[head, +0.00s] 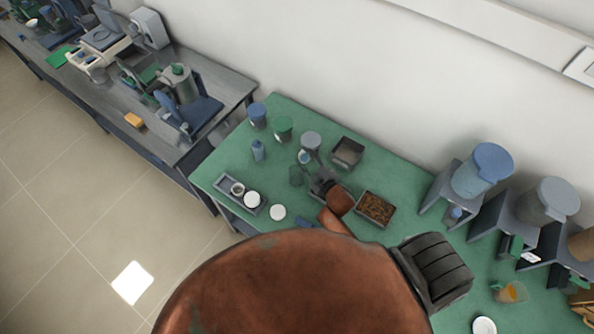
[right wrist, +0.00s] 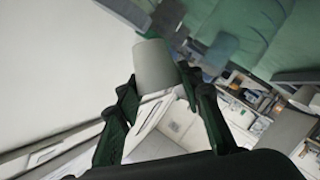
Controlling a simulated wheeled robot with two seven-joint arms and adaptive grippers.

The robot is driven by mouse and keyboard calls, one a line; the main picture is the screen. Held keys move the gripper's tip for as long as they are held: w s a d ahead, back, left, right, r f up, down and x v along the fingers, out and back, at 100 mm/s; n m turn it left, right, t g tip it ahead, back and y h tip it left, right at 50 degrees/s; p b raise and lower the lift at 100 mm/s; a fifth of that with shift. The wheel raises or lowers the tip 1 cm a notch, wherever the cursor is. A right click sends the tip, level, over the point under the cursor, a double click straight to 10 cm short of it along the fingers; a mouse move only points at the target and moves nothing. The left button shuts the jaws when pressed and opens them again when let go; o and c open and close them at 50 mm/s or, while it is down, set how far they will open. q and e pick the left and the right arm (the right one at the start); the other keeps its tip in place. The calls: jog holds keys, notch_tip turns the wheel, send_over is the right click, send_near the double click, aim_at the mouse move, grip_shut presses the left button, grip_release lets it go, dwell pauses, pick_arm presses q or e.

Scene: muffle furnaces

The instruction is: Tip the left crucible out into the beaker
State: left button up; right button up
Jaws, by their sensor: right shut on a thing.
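My right gripper (head: 318,178) is over the green table in the head view, shut on a pale grey crucible (right wrist: 153,65). In the right wrist view the crucible sits between the two dark green fingers. In the head view a small pale shape (head: 304,157) at the gripper's far end looks like this crucible. The dark, see-through beaker (head: 296,176) stands just left of the gripper. I cannot tell whether the crucible is over its mouth. A grey tray (head: 224,184) further left holds small pale round pieces. My left gripper is not in view.
A white disc (head: 277,212) lies on the green table (head: 222,160). A blue bottle (head: 258,150) and jars with blue (head: 257,110), green (head: 283,123) and grey lids (head: 311,138) stand behind. Right are an empty-looking dark tray (head: 347,152) and a brown-filled tray (head: 375,208).

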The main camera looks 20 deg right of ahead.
jog(key=shift+a+f+n+b, duration=0.1)
jog(key=shift+n+b, duration=0.3)
jog(key=shift+b, duration=0.2)
dwell(0.8)
jog(key=shift+s+f+h+b, duration=0.1)
jog(key=shift+h+b, duration=0.2)
jog(key=shift+b, duration=0.15)
jog(key=shift+n, duration=0.3)
jog(key=shift+a+f+t+b, duration=0.15)
jog(key=shift+t+b, duration=0.15)
jog(key=shift+b, duration=0.25)
jog(key=shift+n, duration=0.3)
dwell(0.4)
jog(key=shift+f+b, duration=0.1)
jog(key=shift+b, duration=0.5)
jog(key=shift+a+n, duration=0.1)
jog(key=shift+n, duration=0.2)
jog(key=shift+s+f+n+h+b, duration=0.1)
jog(key=shift+n+h+b, duration=0.2)
jog(key=shift+b, duration=0.45)
